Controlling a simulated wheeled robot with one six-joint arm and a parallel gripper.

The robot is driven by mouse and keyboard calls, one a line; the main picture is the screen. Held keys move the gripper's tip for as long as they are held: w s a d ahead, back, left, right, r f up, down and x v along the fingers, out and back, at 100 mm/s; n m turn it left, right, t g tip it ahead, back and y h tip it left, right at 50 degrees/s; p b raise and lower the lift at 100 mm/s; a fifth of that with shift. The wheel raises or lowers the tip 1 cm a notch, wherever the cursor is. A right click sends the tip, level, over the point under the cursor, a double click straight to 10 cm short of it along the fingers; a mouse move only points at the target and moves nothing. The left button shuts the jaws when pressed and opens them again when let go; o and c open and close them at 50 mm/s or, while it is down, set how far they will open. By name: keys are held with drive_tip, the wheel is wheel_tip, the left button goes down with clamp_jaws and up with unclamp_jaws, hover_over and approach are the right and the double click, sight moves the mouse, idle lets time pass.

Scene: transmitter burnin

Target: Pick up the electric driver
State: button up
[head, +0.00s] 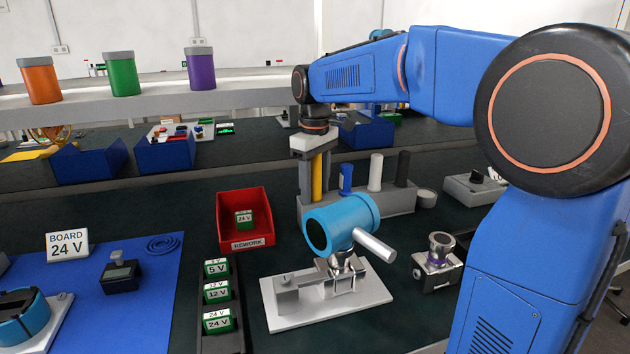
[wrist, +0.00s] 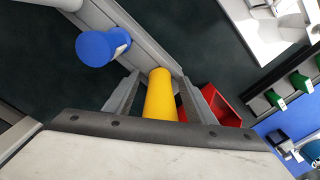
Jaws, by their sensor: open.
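A yellow upright cylinder, apparently the electric driver (head: 317,180), stands at the left end of a grey rack (head: 395,201). My gripper (head: 315,194) points down over it, with one finger on each side of the yellow body. In the wrist view the yellow driver (wrist: 160,97) lies between the two grey fingers of my gripper (wrist: 160,82). The jaws are open, with gaps visible beside the yellow body.
A blue-handled tool (head: 346,178), a white one (head: 376,172) and a black one (head: 402,168) stand in the same rack. A red rework bin (head: 226,240) is at left. A light-blue cylinder (head: 355,211) on a fixture is in front.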

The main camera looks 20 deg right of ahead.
drive_tip(key=shift+c, duration=0.6)
drive_tip(key=c, duration=1.1)
wheel_tip(320, 180, up, 10)
drive_tip(key=shift+d, duration=0.1)
